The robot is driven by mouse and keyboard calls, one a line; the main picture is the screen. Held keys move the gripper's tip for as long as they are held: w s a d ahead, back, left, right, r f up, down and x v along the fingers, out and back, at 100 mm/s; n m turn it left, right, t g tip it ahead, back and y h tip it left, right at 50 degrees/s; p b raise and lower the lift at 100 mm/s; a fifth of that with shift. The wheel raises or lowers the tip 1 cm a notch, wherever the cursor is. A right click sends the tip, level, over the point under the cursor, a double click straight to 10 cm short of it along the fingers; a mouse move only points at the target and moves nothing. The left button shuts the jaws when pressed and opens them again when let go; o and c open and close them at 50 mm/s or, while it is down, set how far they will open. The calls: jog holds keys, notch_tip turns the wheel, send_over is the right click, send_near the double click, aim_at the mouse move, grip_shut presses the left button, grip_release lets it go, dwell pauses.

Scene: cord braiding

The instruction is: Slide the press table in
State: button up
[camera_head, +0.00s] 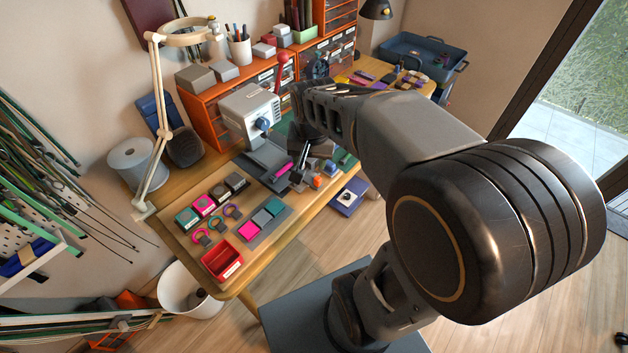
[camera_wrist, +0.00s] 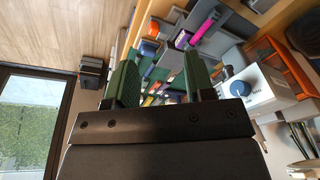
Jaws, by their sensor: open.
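The press (camera_head: 250,108) is a pale grey machine with a blue knob and a red-tipped lever. It stands at the back of the workbench, and it also shows at the right of the wrist view (camera_wrist: 262,84). The grey press table (camera_head: 258,164) sticks out in front of the press, with a magenta piece (camera_head: 282,172) lying at its right side. The magenta piece also shows in the wrist view (camera_wrist: 206,26). My gripper (camera_wrist: 160,82) is open, its two green fingers apart with no held thing visible between them. It is over the bench to the right of the press table.
A lamp arm (camera_head: 160,100) rises at the left. Orange drawers (camera_head: 205,105) stand behind. A blue box (camera_head: 349,196) is on the floor.

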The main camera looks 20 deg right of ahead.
aim_at(318, 178)
jog(key=w+d+f+m+g, duration=0.2)
jog(key=w+d+f+m, duration=0.4)
jog(key=w+f+m, duration=0.15)
jog(key=f, duration=0.8)
jog(key=f+b, duration=0.1)
jog(key=f, duration=0.3)
jog(key=shift+w+d+f, duration=0.1)
jog(key=shift+w+f, duration=0.2)
jog(key=shift+c, duration=0.2)
